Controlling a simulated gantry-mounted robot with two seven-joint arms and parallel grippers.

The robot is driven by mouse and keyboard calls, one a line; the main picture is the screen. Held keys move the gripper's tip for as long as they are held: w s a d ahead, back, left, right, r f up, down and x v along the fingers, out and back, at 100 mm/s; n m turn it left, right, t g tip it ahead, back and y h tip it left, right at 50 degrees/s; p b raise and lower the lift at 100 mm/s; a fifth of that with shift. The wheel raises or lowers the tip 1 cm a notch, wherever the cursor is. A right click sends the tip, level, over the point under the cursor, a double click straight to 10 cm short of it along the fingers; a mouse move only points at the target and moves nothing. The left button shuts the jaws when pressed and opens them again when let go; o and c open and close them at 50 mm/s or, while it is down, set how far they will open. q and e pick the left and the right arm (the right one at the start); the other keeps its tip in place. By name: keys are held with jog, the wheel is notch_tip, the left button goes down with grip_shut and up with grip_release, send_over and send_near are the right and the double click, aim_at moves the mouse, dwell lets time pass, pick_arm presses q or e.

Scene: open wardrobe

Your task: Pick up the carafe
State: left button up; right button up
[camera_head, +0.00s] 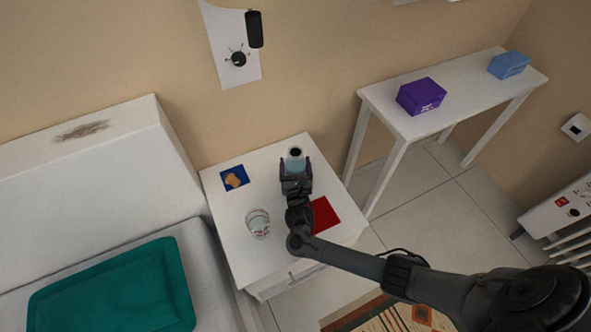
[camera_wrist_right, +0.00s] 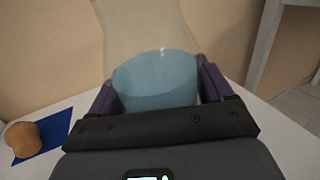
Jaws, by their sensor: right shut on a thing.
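The carafe (camera_head: 295,154) is a clear vessel with light blue liquid and a dark opening at its top. It is over the back part of the white bedside table (camera_head: 228,210). My right gripper (camera_head: 296,168) is shut on the carafe, with one finger on each side of it. In the right wrist view the carafe's blue liquid (camera_wrist_right: 155,82) fills the space between the purple-grey fingers, and its clear neck rises above. I cannot tell whether its base touches the table. My left gripper is not in view.
A glass (camera_head: 258,222) stands at the table's front left. A brown item (camera_head: 234,180) lies on a blue napkin (camera_head: 226,187) at the back left. A red napkin (camera_head: 325,214) lies partly under my arm. A bed with a teal pillow (camera_head: 115,290) is left.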

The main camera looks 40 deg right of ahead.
aim_at(295, 156)
jog(key=shift+r, duration=0.1)
jog(key=shift+c, duration=0.8)
jog(key=shift+r, duration=0.15)
notch_tip(295, 156, up, 4)
jog(key=p, duration=0.3)
jog(key=shift+r, duration=0.25)
jog(key=s+d+r+p, duration=0.6)
jog(key=d, duration=0.4)
jog(key=shift+s, duration=0.15)
jog(key=shift+r, duration=0.1)
jog(key=shift+a, duration=0.1)
